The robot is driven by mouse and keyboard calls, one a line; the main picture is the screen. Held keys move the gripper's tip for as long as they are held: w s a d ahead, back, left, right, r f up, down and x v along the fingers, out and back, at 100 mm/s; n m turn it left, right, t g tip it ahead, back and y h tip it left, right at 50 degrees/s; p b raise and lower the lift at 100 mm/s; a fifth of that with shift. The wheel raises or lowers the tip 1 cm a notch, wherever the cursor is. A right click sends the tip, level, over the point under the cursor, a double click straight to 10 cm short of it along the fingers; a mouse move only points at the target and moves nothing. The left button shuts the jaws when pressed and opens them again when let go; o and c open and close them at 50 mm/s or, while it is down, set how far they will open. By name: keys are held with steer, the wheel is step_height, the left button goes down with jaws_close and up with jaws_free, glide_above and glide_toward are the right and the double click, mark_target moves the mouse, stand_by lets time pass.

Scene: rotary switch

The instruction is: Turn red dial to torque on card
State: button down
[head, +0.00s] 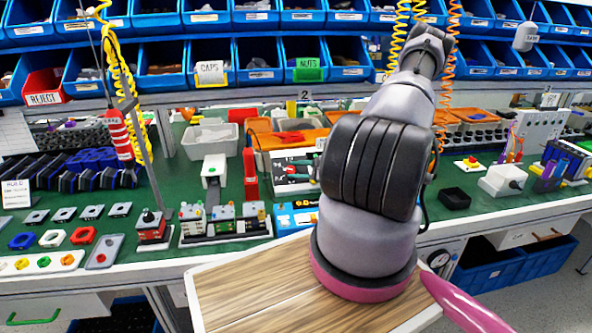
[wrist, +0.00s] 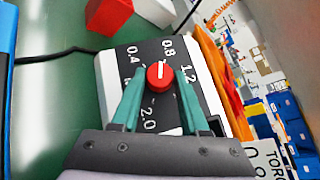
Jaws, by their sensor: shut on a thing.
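The red dial (wrist: 160,84) sits on a black panel (wrist: 140,60) on a white box, seen in the wrist view. White numbers 0.4, 0.8, 1.2 and 2.0 ring it, and another at the left is partly hidden by a finger. The dial's white mark points up in the picture, close to 0.8. My gripper (wrist: 160,77) has its teal fingers shut on the dial, one on each side. In the head view my arm partly hides the box (head: 287,156).
A black cable (wrist: 60,52) runs to the box from the left, near a red block (wrist: 108,14). In the head view, a toy-like row of modules (head: 222,222) and a red block (head: 250,172) stand left of the box on the green bench. Orange trays (head: 290,140) lie behind.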

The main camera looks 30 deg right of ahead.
steer(key=shift+s+f+m+t+h, duration=0.1)
steer(key=shift+m+t+h, duration=0.5)
steer(key=shift+m+t, duration=0.4)
steer(key=shift+a+m, duration=0.1)
steer(key=shift+m, duration=0.2)
steer(key=shift+c, duration=2.1)
jaws_free()
steer(key=v, duration=1.1)
